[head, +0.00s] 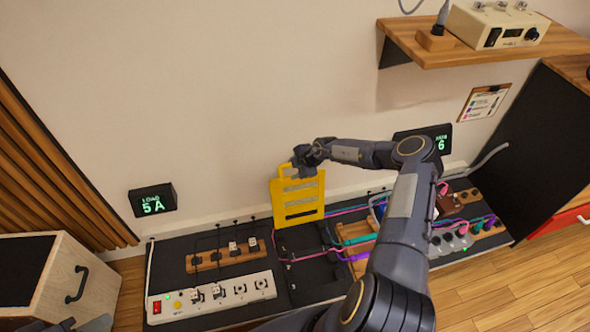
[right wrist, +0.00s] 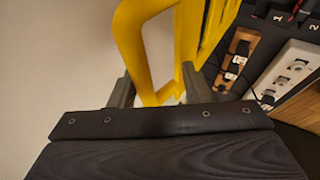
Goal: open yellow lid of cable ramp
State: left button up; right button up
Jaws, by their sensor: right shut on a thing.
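The yellow lid (head: 281,205) stands nearly upright at the back of the dark cable ramp (head: 312,266), its slotted face toward the head camera. The ramp's bed below it is uncovered, with coloured cables at its right side. My right gripper (head: 297,164) is at the lid's top edge, shut on its handle loop. In the right wrist view, the yellow lid (right wrist: 136,40) runs between the two grey fingers of my right gripper (right wrist: 158,92). Only a dark bit at the bottom left edge of the head view may be my left gripper; its jaws are not readable.
A white power strip (head: 212,297) and a wooden socket block (head: 228,258) lie left of the ramp. Cables and plugs crowd the right. A load display (head: 153,201) hangs on the wall. A wooden cabinet (head: 55,275) stands at left; a shelf (head: 480,50) juts out upper right.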

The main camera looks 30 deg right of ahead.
jog(key=shift+s+d+f, duration=0.1)
jog(key=shift+d+f, duration=0.05)
jog(key=shift+f, duration=0.35)
jog(key=o, duration=0.8)
jog(key=shift+r, duration=0.35)
jog(key=p+v, duration=0.1)
jog(key=v, duration=0.6)
jog(key=shift+r+p, duration=0.15)
jog(key=shift+p, duration=0.2)
